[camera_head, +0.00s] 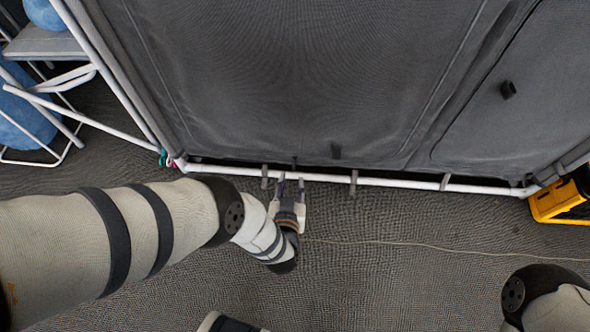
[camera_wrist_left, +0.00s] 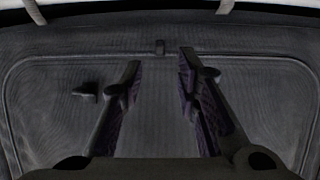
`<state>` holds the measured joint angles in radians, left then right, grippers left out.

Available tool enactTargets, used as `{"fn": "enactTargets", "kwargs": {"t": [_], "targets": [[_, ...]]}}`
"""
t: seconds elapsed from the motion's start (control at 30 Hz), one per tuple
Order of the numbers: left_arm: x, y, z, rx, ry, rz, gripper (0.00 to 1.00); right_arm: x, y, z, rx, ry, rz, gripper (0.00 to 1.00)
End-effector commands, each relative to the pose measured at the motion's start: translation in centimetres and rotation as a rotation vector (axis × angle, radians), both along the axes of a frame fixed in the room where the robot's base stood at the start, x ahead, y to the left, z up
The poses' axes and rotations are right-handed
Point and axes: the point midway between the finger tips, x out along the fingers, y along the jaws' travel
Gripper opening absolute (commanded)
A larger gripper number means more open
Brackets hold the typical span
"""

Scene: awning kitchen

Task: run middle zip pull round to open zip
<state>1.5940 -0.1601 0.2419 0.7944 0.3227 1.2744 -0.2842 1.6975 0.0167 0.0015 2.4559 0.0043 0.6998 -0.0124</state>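The dark grey fabric front (camera_head: 300,80) of the awning kitchen has zipped panels outlined by seams. In the left wrist view a small dark zip pull (camera_wrist_left: 159,47) sits on a horizontal seam, ahead of and between my fingertips. A second dark tab (camera_wrist_left: 85,92) lies left of the fingers. My right gripper is out of view.
A white frame tube (camera_head: 400,180) with grey clips runs along the fabric's bottom. A yellow crate (camera_head: 550,202) stands at the right. A white-legged rack (camera_head: 45,45) with blue round things is at the left. A thin cord (camera_head: 420,245) crosses the open grey floor.

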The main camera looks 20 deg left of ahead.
Motion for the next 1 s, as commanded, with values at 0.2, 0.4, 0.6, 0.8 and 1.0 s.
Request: {"fn": "enactTargets", "kwargs": {"t": [0.2, 0.4, 0.6, 0.8, 1.0], "targets": [[3.9, 1.1, -2.2, -0.001, 0.002, 0.0, 0.29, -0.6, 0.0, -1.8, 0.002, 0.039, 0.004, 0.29], [5.1, 1.5, -2.3, -0.001, 0.001, -0.001, 0.29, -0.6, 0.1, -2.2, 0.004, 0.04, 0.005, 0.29], [5.1, 1.5, -2.2, -0.001, 0.001, -0.001, 0.27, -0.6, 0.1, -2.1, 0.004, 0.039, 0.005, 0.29], [5.1, 1.5, -2.2, -0.001, 0.002, -0.001, 0.0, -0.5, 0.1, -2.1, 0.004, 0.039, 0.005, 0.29], [5.1, 1.5, -2.2, -0.001, 0.002, -0.001, 0.0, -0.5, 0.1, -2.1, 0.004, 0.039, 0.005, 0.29]]}}
